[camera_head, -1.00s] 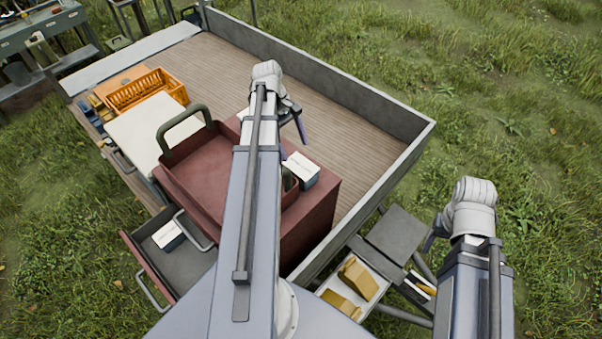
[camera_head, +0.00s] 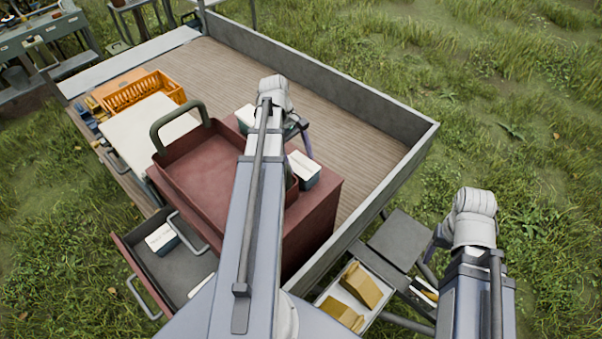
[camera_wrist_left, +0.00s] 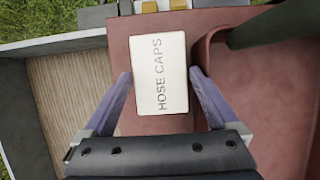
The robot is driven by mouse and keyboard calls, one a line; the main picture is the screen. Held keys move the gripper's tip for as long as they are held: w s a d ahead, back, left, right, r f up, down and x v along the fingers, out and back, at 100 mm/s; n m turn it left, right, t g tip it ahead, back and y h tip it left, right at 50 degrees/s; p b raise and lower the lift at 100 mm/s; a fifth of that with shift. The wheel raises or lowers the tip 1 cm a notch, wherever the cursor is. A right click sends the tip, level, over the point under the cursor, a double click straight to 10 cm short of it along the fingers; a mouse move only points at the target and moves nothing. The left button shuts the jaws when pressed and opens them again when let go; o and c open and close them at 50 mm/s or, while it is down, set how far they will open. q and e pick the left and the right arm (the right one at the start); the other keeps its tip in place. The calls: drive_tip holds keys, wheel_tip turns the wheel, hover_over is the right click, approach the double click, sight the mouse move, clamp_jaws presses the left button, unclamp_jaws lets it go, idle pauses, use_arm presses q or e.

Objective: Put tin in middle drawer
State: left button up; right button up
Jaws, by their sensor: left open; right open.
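A white-topped tin (camera_head: 303,170) stands on the dark red cabinet (camera_head: 316,222), right of the red tray. In the left wrist view the tin (camera_wrist_left: 160,75) reads "HOSE CAPS". My left gripper (camera_wrist_left: 159,74) is open, its purple fingers on either side of the tin; contact is not clear. In the head view my left gripper (camera_head: 300,138) is partly hidden by its arm. A drawer (camera_head: 186,262) is pulled out at the left; its level is unclear. It holds a tin (camera_head: 162,238) and another white-topped item (camera_head: 201,285). My right gripper (camera_head: 437,240) is open, mostly hidden.
The red tray (camera_head: 205,165) with a raised handle (camera_head: 178,122) sits on the cabinet. Another tin (camera_head: 245,116) shows beyond my left arm. An orange crate (camera_head: 145,92) and white-topped box (camera_head: 150,130) stand farther back. Yellow blocks (camera_head: 360,285) lie in a side tray. The wooden bed (camera_head: 340,130) is mostly clear.

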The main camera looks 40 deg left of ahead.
use_arm(q)
drive_tip(key=shift+f, duration=0.25)
idle(0.3)
clamp_jaws()
idle(0.9)
